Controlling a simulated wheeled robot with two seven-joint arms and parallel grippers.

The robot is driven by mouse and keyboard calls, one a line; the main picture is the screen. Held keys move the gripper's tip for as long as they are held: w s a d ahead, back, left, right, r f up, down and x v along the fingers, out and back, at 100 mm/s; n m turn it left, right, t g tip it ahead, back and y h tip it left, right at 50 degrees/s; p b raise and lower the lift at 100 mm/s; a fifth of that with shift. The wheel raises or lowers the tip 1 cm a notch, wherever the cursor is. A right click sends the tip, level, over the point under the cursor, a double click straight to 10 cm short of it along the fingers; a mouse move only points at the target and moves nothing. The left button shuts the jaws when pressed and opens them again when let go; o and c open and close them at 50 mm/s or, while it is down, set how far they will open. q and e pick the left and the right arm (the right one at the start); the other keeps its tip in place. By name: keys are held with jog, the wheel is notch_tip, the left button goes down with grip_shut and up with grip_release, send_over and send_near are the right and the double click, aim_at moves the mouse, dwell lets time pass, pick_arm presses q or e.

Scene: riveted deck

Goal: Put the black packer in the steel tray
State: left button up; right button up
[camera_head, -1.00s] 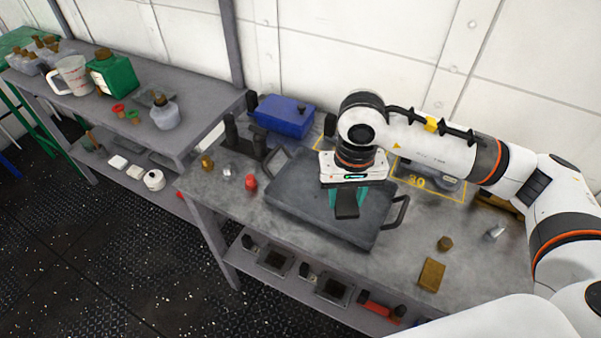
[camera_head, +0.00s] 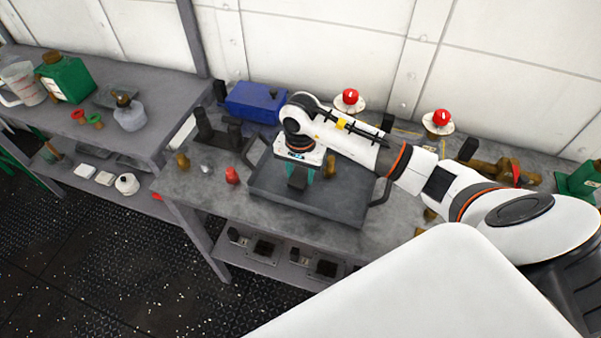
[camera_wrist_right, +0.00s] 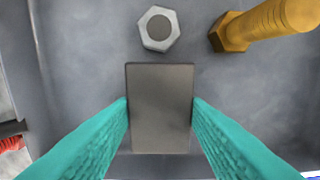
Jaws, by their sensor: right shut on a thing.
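The black packer (camera_head: 296,182) is a flat dark rectangular block. My right gripper (camera_head: 300,171) is shut on it, pointing down over the left half of the steel tray (camera_head: 335,212). In the right wrist view the packer (camera_wrist_right: 160,105) sits between the two teal fingers of the gripper (camera_wrist_right: 160,112), with the grey tray floor (camera_wrist_right: 80,80) around and beneath it. I cannot tell whether its underside touches the floor. My left gripper is not in view.
A hex nut (camera_wrist_right: 160,28) and a brass bolt (camera_wrist_right: 262,24) lie in the tray just beyond the packer. A red item (camera_head: 232,175) stands left of the tray, a blue box (camera_head: 255,102) behind. Red buttons (camera_head: 350,97) are at the back.

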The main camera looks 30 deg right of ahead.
jog(key=shift+f, duration=0.9)
jog(key=shift+f, duration=0.1)
jog(key=shift+f, duration=0.15)
jog(key=o, duration=1.2)
